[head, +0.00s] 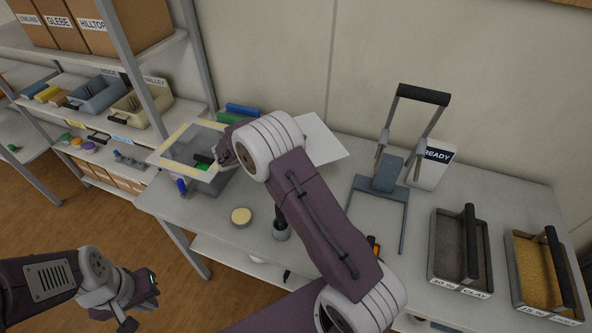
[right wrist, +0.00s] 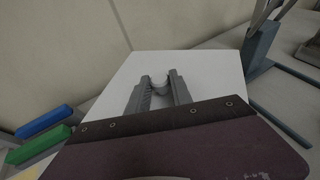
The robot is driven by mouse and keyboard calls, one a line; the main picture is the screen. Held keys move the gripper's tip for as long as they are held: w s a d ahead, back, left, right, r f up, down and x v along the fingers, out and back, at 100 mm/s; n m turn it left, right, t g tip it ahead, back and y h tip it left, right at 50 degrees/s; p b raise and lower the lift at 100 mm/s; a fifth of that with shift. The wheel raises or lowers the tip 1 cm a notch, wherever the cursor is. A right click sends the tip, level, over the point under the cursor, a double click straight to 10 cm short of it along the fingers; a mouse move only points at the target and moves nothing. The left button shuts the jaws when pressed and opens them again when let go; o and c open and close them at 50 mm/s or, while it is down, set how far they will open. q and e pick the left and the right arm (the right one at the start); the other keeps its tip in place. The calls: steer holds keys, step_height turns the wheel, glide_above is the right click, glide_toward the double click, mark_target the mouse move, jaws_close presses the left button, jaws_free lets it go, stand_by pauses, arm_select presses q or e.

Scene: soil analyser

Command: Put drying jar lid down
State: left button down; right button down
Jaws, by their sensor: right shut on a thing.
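My right gripper (right wrist: 158,88) is shut on a small pale, rounded piece (right wrist: 160,86), which I take to be the drying jar lid. Only its part between the fingers shows clearly, in front of a white board (right wrist: 205,72). I cannot tell whether it touches the board. In the head view my right wrist hides the fingertips and the held lid; the white board (head: 325,142) shows beside the wrist. My left gripper (head: 142,303) is at lower left, away from the table, with its fingers apart and empty.
A yellow-framed clear panel (head: 165,151) lies left of my right wrist. Blue (right wrist: 43,121) and green (right wrist: 38,144) blocks lie left of the board. A grey stand (head: 404,215) and two soil trays (head: 431,262) (head: 515,285) are right.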

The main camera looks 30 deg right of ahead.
step_height(320, 180, down, 9)
steer(key=shift+w+f, duration=0.1)
steer(key=shift+w, duration=0.05)
steer(key=shift+f, duration=0.2)
step_height(320, 180, down, 4)
steer(key=shift+r, duration=0.1)
steer(key=shift+b, duration=0.4)
steer(key=c, duration=1.1)
jaws_free()
steer(key=shift+c, duration=0.2)
